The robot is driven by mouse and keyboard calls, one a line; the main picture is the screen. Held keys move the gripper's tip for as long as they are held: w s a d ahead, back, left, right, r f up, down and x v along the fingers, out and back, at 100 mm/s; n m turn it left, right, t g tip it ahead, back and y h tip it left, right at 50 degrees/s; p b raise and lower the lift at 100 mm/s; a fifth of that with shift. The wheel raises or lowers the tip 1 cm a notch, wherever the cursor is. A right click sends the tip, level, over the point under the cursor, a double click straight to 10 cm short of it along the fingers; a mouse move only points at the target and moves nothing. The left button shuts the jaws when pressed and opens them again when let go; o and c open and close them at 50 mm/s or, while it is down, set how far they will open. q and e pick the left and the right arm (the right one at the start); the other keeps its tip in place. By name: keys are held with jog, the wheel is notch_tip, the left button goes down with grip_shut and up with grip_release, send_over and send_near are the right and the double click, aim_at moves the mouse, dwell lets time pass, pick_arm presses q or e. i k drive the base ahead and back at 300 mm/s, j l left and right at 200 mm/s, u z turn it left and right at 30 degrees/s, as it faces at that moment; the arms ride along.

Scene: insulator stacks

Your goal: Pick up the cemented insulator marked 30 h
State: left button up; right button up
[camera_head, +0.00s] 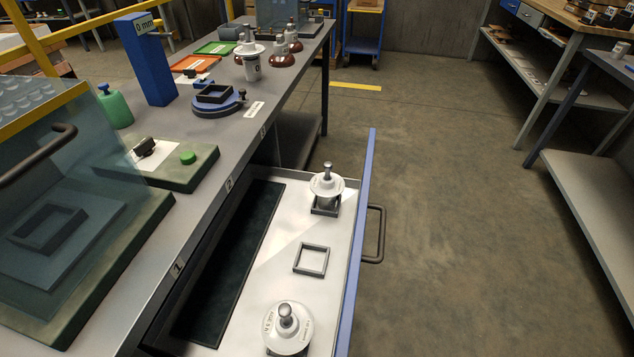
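An open drawer (276,264) with a blue front holds two white insulators with grey metal pins. The near insulator (289,329) stands upright at the drawer's near end; its top carries dark lettering that I cannot read surely. The far insulator (327,187) stands upright in a dark square frame at the far end. A third white insulator (251,52) stands on the bench top, with a mark like 0 on its lower body. I cannot tell which one is marked 30 h. Neither of my grippers is in view.
An empty square frame (311,259) lies between the drawer's insulators. The drawer handle (376,234) sticks out right. On the bench are a blue 0 mm block (147,59), a round blue fixture (217,99), brown insulators (285,56) and a clear guard (55,170).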

aim_at(327, 185)
jog(key=l+u, duration=0.2)
jog(key=l, duration=0.35)
jog(key=k+l+u, duration=0.25)
jog(key=l, duration=0.25)
jog(key=i+l+u, duration=0.2)
jog(key=l, duration=0.2)
jog(key=i+l+u, duration=0.15)
jog(key=l, duration=0.25)
jog(key=i+l+u, duration=0.2)
jog(key=l, duration=0.2)
jog(key=i+l+u, duration=0.2)
jog(key=l, duration=0.25)
jog(key=l+u, duration=0.15)
jog(key=l, duration=0.3)
